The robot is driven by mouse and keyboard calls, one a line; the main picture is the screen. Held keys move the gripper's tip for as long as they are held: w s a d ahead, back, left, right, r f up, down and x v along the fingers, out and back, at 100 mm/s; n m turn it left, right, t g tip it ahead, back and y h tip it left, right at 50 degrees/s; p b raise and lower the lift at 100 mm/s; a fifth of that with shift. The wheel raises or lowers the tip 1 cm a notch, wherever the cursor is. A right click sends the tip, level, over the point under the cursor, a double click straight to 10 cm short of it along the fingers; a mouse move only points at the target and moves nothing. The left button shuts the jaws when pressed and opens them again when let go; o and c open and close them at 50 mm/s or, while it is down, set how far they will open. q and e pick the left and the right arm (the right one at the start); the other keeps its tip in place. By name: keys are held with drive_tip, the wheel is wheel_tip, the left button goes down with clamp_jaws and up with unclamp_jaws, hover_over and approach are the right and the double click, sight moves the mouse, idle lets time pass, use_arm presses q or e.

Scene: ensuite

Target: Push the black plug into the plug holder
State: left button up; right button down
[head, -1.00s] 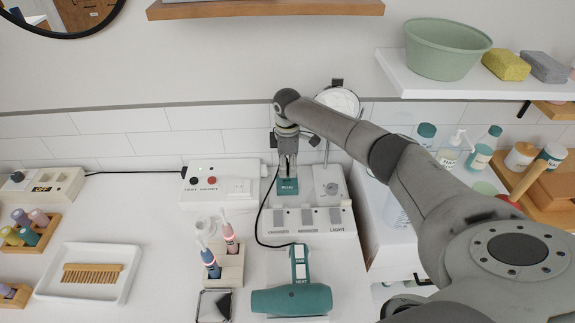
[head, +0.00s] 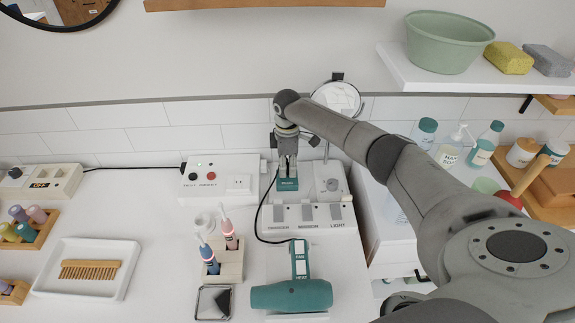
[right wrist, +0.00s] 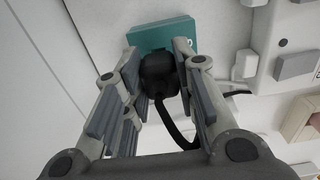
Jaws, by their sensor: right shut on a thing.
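The plug holder (head: 287,184) is a small teal block with a white label, on the counter near the tiled wall. It also shows in the right wrist view (right wrist: 166,33). My right gripper (head: 288,170) points down at it. In the right wrist view, the gripper (right wrist: 162,68) is shut on the black plug (right wrist: 159,80), which sits at the teal block's near side. A black cord (right wrist: 176,125) hangs from the plug. How deep the plug sits in the holder is hidden. My left gripper is not in view.
A white switch panel (head: 308,217) and round mirror (head: 339,97) stand beside the holder. A socket box (head: 220,180) is to the left. A toothbrush stand (head: 229,262) and teal hair dryer (head: 291,295) are in front.

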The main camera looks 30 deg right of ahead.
drive_tip(key=shift+f+b, duration=0.4)
drive_tip(key=shift+f, duration=0.3)
drive_tip(key=c, duration=1.1)
unclamp_jaws()
drive_tip(key=shift+r, duration=0.1)
wheel_tip(320, 180, up, 12)
